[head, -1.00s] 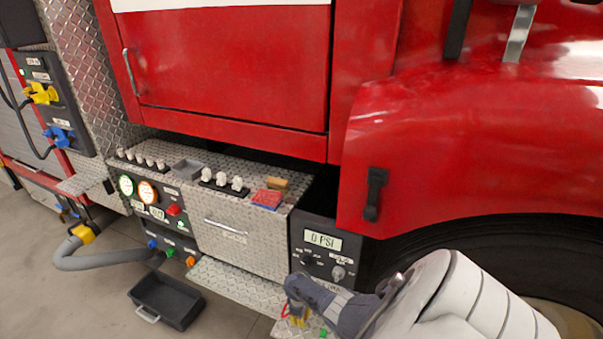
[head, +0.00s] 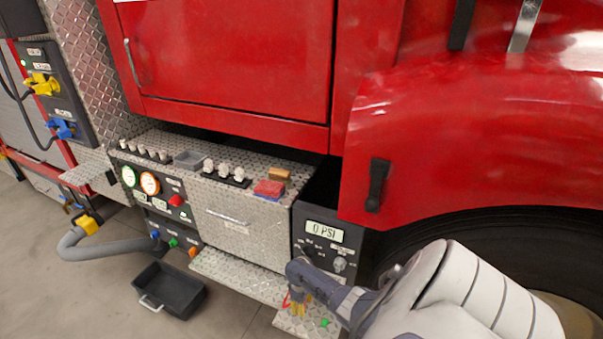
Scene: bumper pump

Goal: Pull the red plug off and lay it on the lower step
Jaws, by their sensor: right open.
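A red knob-like piece (head: 176,201) sits on the dark gauge panel at the left of the pump cabinet; I take it for the red plug, but it is small. The lower step (head: 240,276) is a bare diamond-plate ledge below the cabinet. My right gripper (head: 297,306) hangs open over the step's right end, low and well to the right of the red piece. Something thin and red shows beside its fingers, too small to make out. My left gripper is out of view.
Blue, green and orange fittings (head: 173,243) sit low on the panel. A black bin (head: 169,288) stands on the floor. A grey hose (head: 105,249) runs left of it. A red block (head: 269,189) and a brown block (head: 279,174) lie on the cabinet top.

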